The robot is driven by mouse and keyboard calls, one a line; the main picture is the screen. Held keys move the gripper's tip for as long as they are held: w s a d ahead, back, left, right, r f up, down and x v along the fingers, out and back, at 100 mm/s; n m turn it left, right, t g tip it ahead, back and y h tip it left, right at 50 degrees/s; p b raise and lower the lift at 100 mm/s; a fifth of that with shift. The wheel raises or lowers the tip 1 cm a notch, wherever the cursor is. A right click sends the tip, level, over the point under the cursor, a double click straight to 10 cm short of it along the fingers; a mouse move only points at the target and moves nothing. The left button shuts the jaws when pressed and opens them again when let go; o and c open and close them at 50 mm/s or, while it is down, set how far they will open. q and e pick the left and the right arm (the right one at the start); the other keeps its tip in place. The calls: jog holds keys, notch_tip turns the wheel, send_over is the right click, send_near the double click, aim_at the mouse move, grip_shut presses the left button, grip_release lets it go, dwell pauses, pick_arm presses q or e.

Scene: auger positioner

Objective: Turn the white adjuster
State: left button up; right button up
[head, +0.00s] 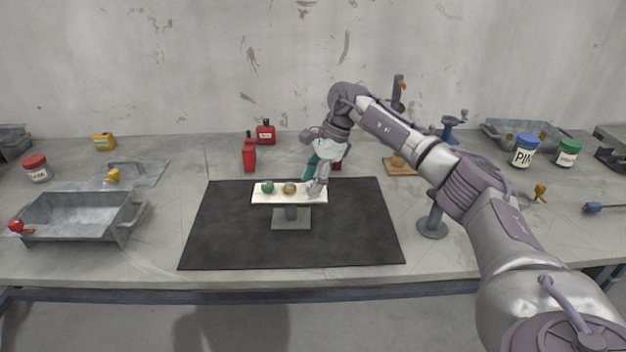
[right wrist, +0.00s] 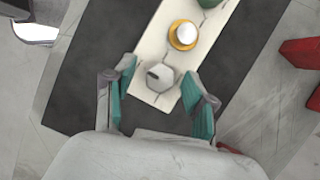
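The white adjuster (right wrist: 160,77) is a whitish faceted knob with a dark slot, at the end of a cream plate (head: 290,198) on a grey stand (head: 291,217). In the right wrist view it lies between the teal fingertips of my right gripper (right wrist: 158,84). Gaps show on both sides, so the fingers are open around it. In the head view my right gripper (head: 315,179) points down at the plate's right end and hides the adjuster there. A yellow adjuster with a silver top (head: 289,188) and a green adjuster (head: 267,187) sit further left. My left gripper is not in view.
A black mat (head: 230,248) lies under the stand. A metal tray (head: 75,212) stands at left, with red bottles (head: 249,153) behind the mat. A grey round-based stand (head: 432,228) is right of the mat, near my right arm. The mat's front is clear.

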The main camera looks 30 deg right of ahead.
jog(key=shift+r, duration=0.1)
jog(key=v, duration=1.1)
jog(key=shift+d+r, duration=0.25)
jog(key=shift+r, duration=0.1)
